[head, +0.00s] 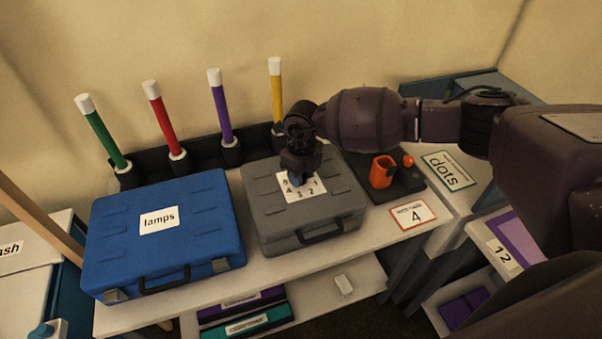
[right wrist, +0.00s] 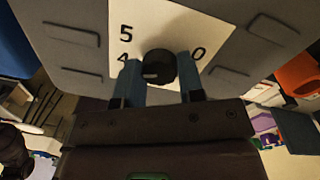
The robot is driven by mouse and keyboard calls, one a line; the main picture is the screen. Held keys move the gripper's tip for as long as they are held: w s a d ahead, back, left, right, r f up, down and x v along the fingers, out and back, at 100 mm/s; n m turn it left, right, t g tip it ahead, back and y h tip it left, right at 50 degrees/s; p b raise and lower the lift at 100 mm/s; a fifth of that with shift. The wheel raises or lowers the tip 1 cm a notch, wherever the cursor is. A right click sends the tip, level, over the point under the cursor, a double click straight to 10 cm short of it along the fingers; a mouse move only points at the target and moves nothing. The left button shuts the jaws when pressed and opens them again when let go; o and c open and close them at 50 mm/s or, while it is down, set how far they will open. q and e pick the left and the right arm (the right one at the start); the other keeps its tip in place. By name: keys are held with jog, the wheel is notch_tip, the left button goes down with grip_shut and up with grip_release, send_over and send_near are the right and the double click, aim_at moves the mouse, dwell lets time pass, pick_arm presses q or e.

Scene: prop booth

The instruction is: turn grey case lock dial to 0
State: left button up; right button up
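The grey case (head: 265,210) lies shut on the white table, handle to the front. A white number card (head: 316,188) is on its lid; the right wrist view shows 5, 4 and 0 on it, with the 0 right of the dial. The black round lock dial (right wrist: 159,66) has a pale mark at its lower left. My right gripper (head: 298,178) reaches down over the card and hides the dial in the head view. Its two blue-grey fingers (right wrist: 160,80) stand on either side of the dial and appear to press on it. My left gripper is in neither view.
A blue case (head: 205,205) labelled lamps stands left of the grey case. Several coloured tubes (head: 220,105) stand behind in a dark rack. An orange holder (head: 382,171) on a dark base and a card with 4 (head: 413,215) are to the right.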

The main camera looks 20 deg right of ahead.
jog(key=shift+c, duration=0.8)
